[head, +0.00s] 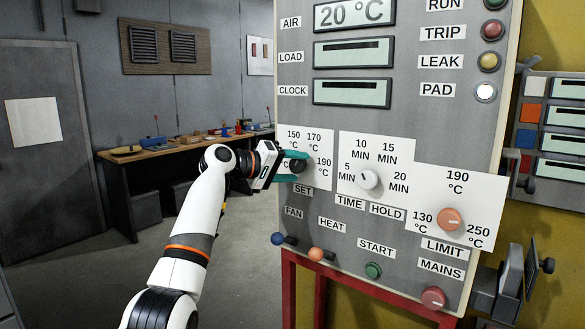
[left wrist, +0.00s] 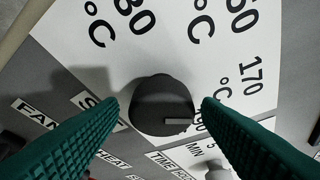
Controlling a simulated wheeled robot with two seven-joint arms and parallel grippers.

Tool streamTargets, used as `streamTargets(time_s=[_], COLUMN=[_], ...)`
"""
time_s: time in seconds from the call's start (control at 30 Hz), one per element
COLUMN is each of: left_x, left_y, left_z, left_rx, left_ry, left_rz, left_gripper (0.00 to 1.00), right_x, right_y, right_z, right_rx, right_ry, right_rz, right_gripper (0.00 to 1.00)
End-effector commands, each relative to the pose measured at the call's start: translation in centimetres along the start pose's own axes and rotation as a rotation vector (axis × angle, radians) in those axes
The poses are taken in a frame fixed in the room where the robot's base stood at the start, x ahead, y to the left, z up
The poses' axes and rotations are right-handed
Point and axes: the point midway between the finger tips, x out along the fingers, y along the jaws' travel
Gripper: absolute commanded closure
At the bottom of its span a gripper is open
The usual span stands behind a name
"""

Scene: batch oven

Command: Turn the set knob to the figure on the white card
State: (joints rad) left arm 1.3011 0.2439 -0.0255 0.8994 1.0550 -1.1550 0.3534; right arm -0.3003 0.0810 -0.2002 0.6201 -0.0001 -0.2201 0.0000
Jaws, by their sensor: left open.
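The set knob (head: 297,166) is a dark round knob on a white scale plate above the SET label. It also shows in the left wrist view (left wrist: 160,98), with a light bar at its lower right, towards a figure partly hidden by a finger. The plate reads 150, 170 and 190 °C in the head view; its left figure is hidden by my gripper. My left gripper (head: 290,166) is open, its teal fingers on either side of the knob. In the wrist view, gaps show beside the knob. A white sheet (head: 33,122) on the door shows no readable figure. My right gripper is not in view.
The time knob (head: 368,179) and orange limit knob (head: 449,219) sit to the right. Below are the blue fan lever (head: 278,239), orange heat lever (head: 316,254), green start button (head: 373,270) and red mains button (head: 433,298). A workbench (head: 180,148) stands behind.

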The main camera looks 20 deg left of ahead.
Motion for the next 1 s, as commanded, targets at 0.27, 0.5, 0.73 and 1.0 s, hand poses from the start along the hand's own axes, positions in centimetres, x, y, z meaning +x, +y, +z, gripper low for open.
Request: streamTargets(time_s=[0.27, 0.5, 0.73, 1.0], left_x=[-2.6, -7.9, -11.2, -12.0], left_y=[0.4, 0.4, 0.2, 0.0], left_z=[-0.1, 0.0, 0.0, 0.0], left_rx=[0.003, 0.003, 0.0, 0.0], left_ry=[-0.004, -0.004, -0.001, 0.001], left_rz=[-0.001, 0.0, 0.0, 0.0], left_gripper=[0.41, 0.41, 0.41, 0.41], right_x=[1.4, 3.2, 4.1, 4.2], right_y=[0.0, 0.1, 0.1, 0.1], right_z=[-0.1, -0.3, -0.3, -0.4], right_rx=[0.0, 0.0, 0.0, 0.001], right_ry=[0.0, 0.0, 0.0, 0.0], right_rz=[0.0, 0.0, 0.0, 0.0], right_gripper=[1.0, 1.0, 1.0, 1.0])
